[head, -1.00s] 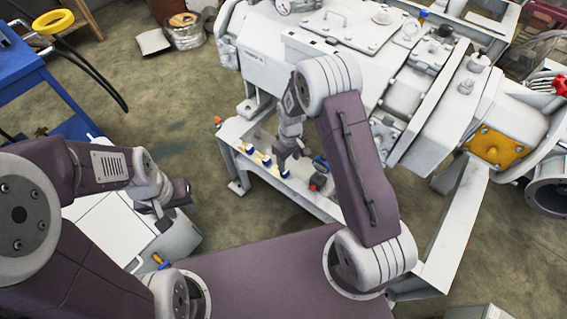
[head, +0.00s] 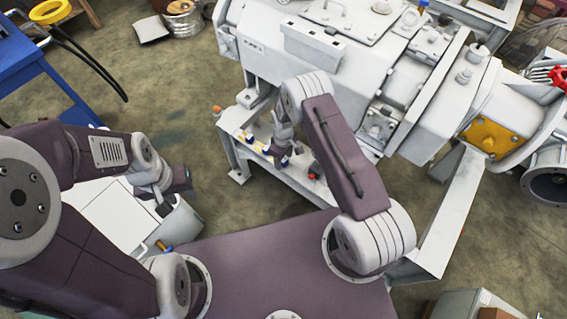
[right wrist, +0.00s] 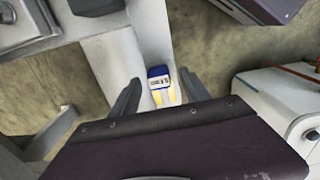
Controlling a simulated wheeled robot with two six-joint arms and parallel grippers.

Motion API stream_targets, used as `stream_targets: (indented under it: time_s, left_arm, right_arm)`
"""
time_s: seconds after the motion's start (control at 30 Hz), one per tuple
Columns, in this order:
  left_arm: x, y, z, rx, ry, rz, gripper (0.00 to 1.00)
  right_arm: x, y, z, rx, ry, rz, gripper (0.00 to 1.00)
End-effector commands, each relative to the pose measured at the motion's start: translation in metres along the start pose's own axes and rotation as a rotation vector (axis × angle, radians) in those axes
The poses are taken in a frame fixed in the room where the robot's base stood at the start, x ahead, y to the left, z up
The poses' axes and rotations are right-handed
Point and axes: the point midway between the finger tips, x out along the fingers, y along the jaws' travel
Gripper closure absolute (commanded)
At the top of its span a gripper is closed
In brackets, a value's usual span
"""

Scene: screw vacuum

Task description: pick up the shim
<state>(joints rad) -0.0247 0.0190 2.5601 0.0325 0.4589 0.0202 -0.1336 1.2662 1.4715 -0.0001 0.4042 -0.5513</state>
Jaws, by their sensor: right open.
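The shim (right wrist: 159,84) has a blue and white labelled tab and pale yellow legs. In the right wrist view it lies on a light grey surface, between the fingers of my right gripper (right wrist: 159,77). The gripper is open, with visible space between the shim and each finger; contact is not visible. In the head view my right gripper (head: 277,152) is over the narrow ledge of the white machine, partly covering a row of small blue and yellow pieces (head: 250,139). My left gripper (head: 176,194) is at the left above a white cabinet, its fingers apart and nothing visible between them.
The white machine (head: 255,55) rises behind the ledge (head: 232,130). A small red and black item (head: 315,173) is on the ledge to the right. The white cabinet (head: 105,215) and blue table (head: 45,85) stand at left. Floor between them and the machine is open.

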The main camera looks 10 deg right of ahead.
Motion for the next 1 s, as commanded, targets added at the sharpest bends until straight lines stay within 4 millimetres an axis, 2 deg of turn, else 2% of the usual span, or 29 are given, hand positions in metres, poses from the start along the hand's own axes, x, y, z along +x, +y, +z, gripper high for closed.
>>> stream_targets:
  time_s: [0.07, 0.27, 0.3, 0.47, 0.5, 0.8, 1.0]
  left_arm:
    - [0.003, 0.000, 0.000, 0.000, 0.000, 0.000, 0.64]
    - [0.002, 0.000, 0.000, 0.000, 0.000, 0.000, 0.64]
    - [0.002, 0.000, 0.000, 0.000, 0.000, 0.000, 0.64]
    - [0.002, 0.000, 0.000, 0.000, 0.000, 0.000, 0.64]
    - [0.002, 0.000, 0.000, 0.000, 0.000, 0.000, 0.64]
    - [0.001, 0.000, 0.000, 0.000, 0.000, 0.000, 0.64]
    - [-0.008, 0.000, -0.001, 0.000, 0.000, 0.000, 0.64]
  right_arm:
    - [0.008, 0.000, 0.000, 0.001, 0.000, 0.000, 0.45]
    - [0.008, 0.000, 0.000, 0.001, 0.001, 0.000, 0.45]
    - [0.008, 0.000, 0.000, 0.001, 0.001, 0.000, 0.51]
    - [0.008, 0.000, 0.000, 0.001, 0.000, 0.000, 0.96]
    - [0.008, 0.000, 0.000, 0.001, 0.000, 0.000, 1.00]
    - [0.004, 0.000, 0.000, 0.001, 0.001, 0.001, 1.00]
    - [-0.021, 0.001, -0.001, 0.001, 0.002, 0.001, 1.00]
